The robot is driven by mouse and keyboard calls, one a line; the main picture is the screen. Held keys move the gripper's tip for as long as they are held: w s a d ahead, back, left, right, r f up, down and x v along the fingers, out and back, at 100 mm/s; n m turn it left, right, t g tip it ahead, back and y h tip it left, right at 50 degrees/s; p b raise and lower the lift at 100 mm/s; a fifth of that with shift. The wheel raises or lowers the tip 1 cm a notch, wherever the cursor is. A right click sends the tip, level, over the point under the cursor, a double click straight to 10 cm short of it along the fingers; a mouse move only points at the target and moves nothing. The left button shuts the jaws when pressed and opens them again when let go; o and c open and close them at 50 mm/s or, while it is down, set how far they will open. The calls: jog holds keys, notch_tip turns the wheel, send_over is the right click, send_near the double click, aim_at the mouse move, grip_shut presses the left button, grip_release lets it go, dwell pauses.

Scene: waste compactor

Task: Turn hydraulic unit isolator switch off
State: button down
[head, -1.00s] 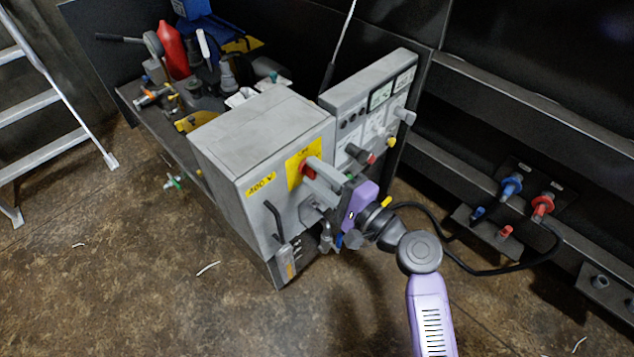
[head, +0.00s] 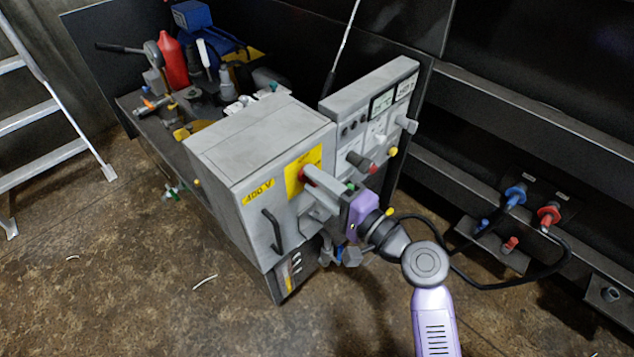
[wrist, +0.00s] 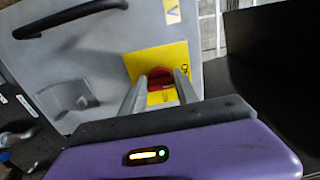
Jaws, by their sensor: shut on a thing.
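The isolator switch is a red knob (head: 304,176) on a yellow plate (head: 316,158), on the front of a grey cabinet (head: 226,170) marked 400 V. In the wrist view the red knob (wrist: 160,78) sits on the yellow plate (wrist: 143,58), between the far ends of my fingers. My gripper (head: 308,180), with a purple body, reaches the cabinet front from the right. Its two grey fingers (wrist: 158,84) are shut on the knob. The fingers hide part of the knob, and I cannot read its position.
A black handle (head: 272,230) is on the cabinet front. A grey control panel (head: 350,105) with knobs stands beside it. Blue (head: 514,194) and red (head: 549,214) hose couplings are at right. A ladder (head: 45,110) stands left. Brown floor is open in front.

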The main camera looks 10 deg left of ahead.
jog(key=c, duration=0.9)
grip_release()
jog(key=v, duration=0.7)
jog(key=shift+s+d+p, duration=0.3)
